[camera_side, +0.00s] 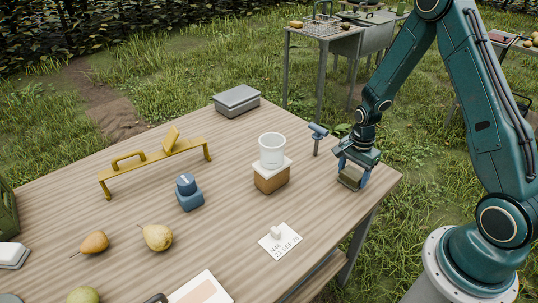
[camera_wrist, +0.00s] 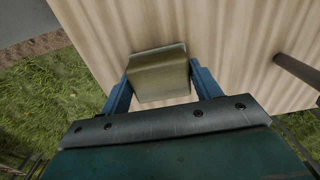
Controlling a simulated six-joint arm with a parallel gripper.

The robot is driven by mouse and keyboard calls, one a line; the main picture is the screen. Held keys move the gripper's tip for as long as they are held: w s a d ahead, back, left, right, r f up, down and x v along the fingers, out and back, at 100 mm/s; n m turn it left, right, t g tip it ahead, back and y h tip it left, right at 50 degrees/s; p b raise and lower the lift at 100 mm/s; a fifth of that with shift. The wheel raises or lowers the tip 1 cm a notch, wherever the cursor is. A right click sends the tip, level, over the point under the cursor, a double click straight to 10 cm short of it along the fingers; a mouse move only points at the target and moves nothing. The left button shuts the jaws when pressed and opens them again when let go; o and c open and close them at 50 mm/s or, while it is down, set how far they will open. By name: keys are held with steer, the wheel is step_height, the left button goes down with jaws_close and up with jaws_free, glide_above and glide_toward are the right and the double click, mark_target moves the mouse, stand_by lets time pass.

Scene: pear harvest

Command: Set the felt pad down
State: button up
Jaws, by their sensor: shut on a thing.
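The felt pad is an olive-tan block (camera_side: 350,177) with a paler top face. My gripper (camera_side: 352,176) is shut on it at the right end of the wooden table. In the wrist view the pad (camera_wrist: 160,76) sits between the two blue fingers of my gripper (camera_wrist: 162,85), over the tabletop near its edge. I cannot tell whether the pad's underside touches the table.
On the wooden table (camera_side: 225,240), a small blue-topped post (camera_side: 317,138) stands just left of my gripper. A white cup (camera_side: 272,150) sits on a wooden block (camera_side: 271,179). A label card (camera_side: 281,242), pears (camera_side: 158,237) and a yellow rack (camera_side: 155,160) lie farther left.

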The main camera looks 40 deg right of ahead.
mark_target(353, 172)
steer(key=shift+f, duration=0.15)
steer(key=o, duration=1)
step_height(353, 172, up, 12)
stand_by(0.5)
steer(key=shift+r, duration=0.2)
